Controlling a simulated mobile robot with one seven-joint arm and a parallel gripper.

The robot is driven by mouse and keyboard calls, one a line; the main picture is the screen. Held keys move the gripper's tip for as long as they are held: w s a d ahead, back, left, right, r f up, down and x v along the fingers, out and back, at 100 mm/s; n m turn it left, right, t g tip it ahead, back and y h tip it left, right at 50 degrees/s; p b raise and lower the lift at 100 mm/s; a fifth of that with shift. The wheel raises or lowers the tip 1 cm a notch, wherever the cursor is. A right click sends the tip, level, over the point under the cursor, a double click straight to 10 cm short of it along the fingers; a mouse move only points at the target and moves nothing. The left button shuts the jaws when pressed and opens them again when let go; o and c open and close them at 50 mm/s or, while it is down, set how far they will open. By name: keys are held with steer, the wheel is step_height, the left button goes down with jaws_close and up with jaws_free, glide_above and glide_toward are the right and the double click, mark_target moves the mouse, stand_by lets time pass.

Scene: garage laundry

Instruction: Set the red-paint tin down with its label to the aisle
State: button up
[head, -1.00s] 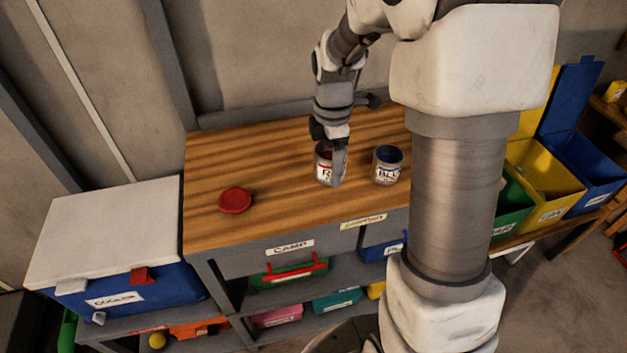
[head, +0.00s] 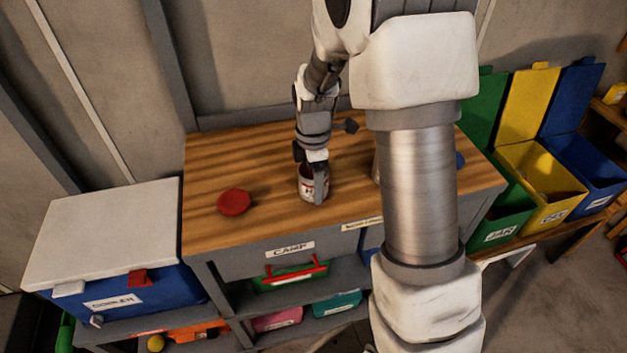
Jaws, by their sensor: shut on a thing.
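The red-paint tin (head: 308,189) is a small grey-white can with a white label with red lettering; the label faces the front of the bench, partly covered by a finger. My gripper (head: 318,183) is shut on it from above, with one finger down its right front side. The tin looks upright, at or just above the wooden bench top (head: 260,165); I cannot tell whether it touches. The other tin, with a blue-paint label earlier, is almost wholly hidden behind my arm, with only a sliver of its left edge (head: 376,168) showing.
A round red lid (head: 234,202) lies on the bench left of the tin. A blue cooler (head: 135,290) with a white lid stands at the left. Green, yellow and blue bins (head: 540,185) stand at the right. Bare bench top lies between lid and tin.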

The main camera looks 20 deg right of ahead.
steer(key=o, duration=1.5)
steer(key=shift+c, duration=0.2)
step_height(320, 180, up, 12)
steer(key=p, duration=0.2)
steer(key=s+r+m+t, duration=0.2)
steer(key=s+r+m, duration=0.3)
steer(key=s+m, duration=0.4)
steer(key=s+r+m+t, duration=0.3)
steer(key=s+r+m, duration=0.3)
steer(key=s+m, duration=0.3)
steer(key=shift+s+t, duration=0.3)
steer(key=shift+s, duration=0.95)
